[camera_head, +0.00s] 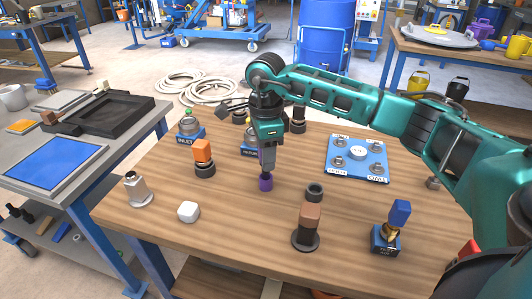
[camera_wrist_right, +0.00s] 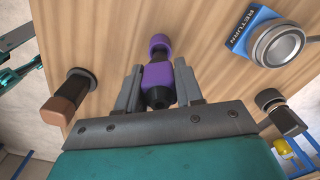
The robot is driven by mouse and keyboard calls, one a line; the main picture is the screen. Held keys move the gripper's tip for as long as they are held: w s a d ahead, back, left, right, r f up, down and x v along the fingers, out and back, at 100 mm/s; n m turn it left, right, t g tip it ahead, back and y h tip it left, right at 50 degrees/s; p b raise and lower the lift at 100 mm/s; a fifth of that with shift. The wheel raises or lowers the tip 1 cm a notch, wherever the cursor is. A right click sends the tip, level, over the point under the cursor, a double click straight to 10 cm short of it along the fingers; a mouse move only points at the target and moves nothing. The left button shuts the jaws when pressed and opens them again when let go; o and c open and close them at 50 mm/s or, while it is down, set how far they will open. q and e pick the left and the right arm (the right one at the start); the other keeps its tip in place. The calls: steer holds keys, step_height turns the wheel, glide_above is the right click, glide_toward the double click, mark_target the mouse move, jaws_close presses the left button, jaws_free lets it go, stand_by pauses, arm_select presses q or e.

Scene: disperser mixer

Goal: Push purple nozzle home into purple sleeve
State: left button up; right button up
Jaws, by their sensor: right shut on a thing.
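My right gripper (camera_head: 267,168) points down over the middle of the wooden table. In the right wrist view its two fingers are shut on the purple nozzle (camera_wrist_right: 157,76), whose black end faces the palm. The purple sleeve (camera_head: 265,184) stands upright on the table directly below the fingertips. It also shows in the right wrist view (camera_wrist_right: 158,42), just beyond the nozzle and roughly in line with it. A dark band shows between nozzle and sleeve; I cannot tell how far the nozzle is inserted.
A black ring (camera_head: 314,192) and a brown-topped fitting (camera_head: 309,215) stand to the right of the sleeve. A blue plate (camera_head: 357,172) with silver knobs lies at the back right. Bare table surrounds the sleeve.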

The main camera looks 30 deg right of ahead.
arm_select(q)
steer(key=shift+f+b, duration=1.4)
steer(key=shift+f, duration=0.05)
arm_select(e)
steer(key=shift+f, duration=2.1)
steer(key=o, duration=0.9)
steer(key=shift+f, duration=0.1)
steer(key=shift+o, duration=1.2)
arm_select(q)
steer(key=shift+s, duration=0.1)
arm_select(e)
step_height(320, 180, up, 2)
steer(key=shift+w+r, duration=0.1)
step_height(320, 180, up, 11)
steer(key=shift+f+p, duration=0.1)
steer(key=shift+p, duration=0.55)
arm_select(q)
steer(key=shift+w+d+r, duration=0.15)
steer(key=shift+d+r, duration=0.05)
steer(key=shift+r, duration=0.4)
steer(key=shift+w+d+r, duration=0.1)
steer(key=shift+d+r, duration=0.05)
steer(key=shift+r, duration=0.4)
